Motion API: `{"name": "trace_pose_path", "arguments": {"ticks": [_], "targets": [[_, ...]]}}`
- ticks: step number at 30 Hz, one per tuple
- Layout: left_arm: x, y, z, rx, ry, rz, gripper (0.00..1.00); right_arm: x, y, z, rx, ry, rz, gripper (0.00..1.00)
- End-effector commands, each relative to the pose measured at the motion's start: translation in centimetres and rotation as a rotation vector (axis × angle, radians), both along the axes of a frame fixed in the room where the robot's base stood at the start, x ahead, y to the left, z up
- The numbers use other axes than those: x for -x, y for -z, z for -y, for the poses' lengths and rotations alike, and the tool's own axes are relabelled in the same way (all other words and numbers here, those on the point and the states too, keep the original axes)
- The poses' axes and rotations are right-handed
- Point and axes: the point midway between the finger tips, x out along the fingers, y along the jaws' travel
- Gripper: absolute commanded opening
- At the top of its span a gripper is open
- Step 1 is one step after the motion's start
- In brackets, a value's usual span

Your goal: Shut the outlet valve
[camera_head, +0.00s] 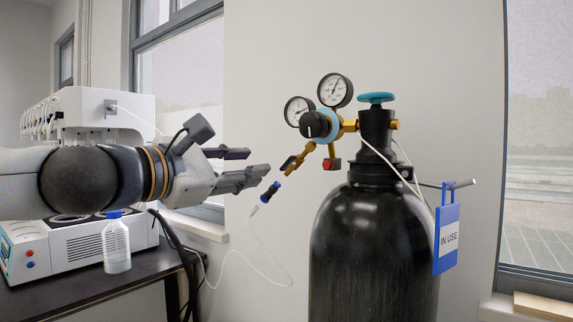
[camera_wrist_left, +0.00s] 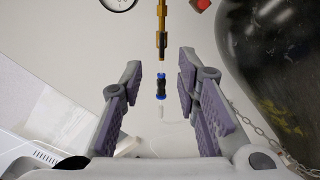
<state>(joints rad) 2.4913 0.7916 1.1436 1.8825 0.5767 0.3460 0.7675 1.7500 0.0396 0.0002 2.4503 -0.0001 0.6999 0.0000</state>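The brass outlet valve (camera_head: 297,161) points down and left from the regulator (camera_head: 320,124) on the black gas cylinder (camera_head: 370,245). In the left wrist view the brass outlet (camera_wrist_left: 162,28) is at top centre, beyond my fingers. A blue and black connector (camera_head: 270,191) on a thin clear tube hangs just below the outlet, apart from it in the head view. It also shows between my fingers in the left wrist view (camera_wrist_left: 161,87). My left gripper (camera_head: 257,162) is open and empty, left of the outlet. My right gripper is not in view. The valve handle's position is too small to tell.
A blue "IN USE" tag (camera_head: 447,238) hangs at the cylinder's right. The teal cylinder knob (camera_head: 375,97) is on top. At left, a dark bench (camera_head: 85,291) bears a white distiller (camera_head: 75,250) and a plastic bottle (camera_head: 116,246). Wall space around the outlet is clear.

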Motion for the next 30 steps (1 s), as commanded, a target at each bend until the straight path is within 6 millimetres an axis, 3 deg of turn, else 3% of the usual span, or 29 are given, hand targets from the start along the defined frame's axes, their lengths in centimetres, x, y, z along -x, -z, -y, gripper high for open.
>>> {"name": "trace_pose_path", "arguments": {"ticks": [6, 12, 23, 27, 30], "targets": [[-4.6, 0.4, 3.5, -0.004, 0.001, -0.004, 0.29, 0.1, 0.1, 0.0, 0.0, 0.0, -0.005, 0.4], [-7.6, 0.2, 5.6, -0.005, 0.001, -0.001, 0.29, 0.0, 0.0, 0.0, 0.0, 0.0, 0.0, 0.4], [-8.4, 0.2, 6.2, -0.004, 0.001, -0.002, 0.29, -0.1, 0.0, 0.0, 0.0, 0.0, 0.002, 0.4], [-8.4, 0.2, 6.2, -0.004, 0.001, -0.002, 0.0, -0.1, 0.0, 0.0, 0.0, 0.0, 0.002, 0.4], [-8.4, 0.2, 6.2, -0.004, 0.001, -0.002, 0.0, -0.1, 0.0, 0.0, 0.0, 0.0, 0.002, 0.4]]}}
